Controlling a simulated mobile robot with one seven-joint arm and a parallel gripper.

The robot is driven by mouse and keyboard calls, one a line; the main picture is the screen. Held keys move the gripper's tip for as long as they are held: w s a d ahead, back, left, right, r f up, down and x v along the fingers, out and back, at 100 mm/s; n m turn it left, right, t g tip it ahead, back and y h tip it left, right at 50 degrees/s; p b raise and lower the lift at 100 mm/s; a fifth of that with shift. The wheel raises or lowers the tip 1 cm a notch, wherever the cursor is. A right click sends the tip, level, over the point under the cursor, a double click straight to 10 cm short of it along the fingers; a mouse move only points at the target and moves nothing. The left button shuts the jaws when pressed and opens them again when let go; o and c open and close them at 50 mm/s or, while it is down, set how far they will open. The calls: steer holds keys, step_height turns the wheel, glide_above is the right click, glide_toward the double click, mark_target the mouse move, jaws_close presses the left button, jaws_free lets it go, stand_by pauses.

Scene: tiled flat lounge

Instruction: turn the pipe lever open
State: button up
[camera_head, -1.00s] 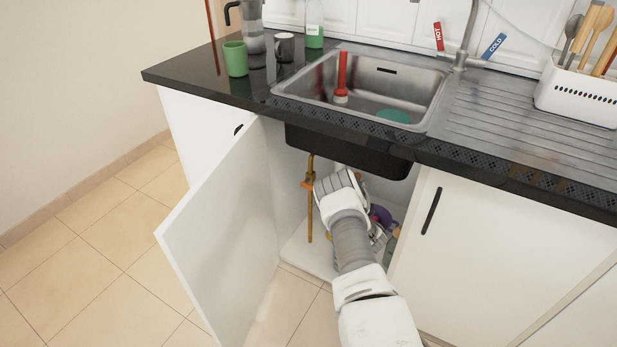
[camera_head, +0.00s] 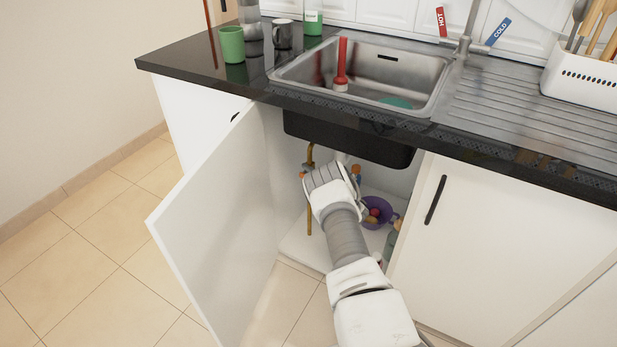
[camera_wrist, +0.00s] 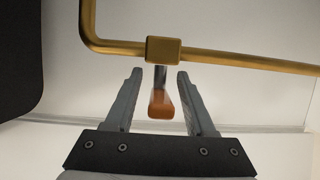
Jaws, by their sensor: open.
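In the wrist view, a brass pipe (camera_wrist: 225,58) runs across the top and bends upward at the left. A square brass valve body (camera_wrist: 163,49) sits on it. An orange lever (camera_wrist: 161,104) on a short metal stem points from the valve toward my gripper. My gripper (camera_wrist: 158,78) is open, with one finger on each side of the lever and a visible gap on both sides. In the head view, the pipe (camera_head: 309,219) stands upright inside the open cabinet under the sink. My gripper is mostly hidden there behind my wrist.
The open cabinet door (camera_head: 215,220) stands to the left of my arm. The black sink underside (camera_head: 345,138) hangs above it. A purple bowl (camera_head: 378,212) with small items sits on the cabinet floor at the right. A closed door (camera_head: 500,245) is at the right.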

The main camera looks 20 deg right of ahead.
jaws_close()
stand_by(1.4)
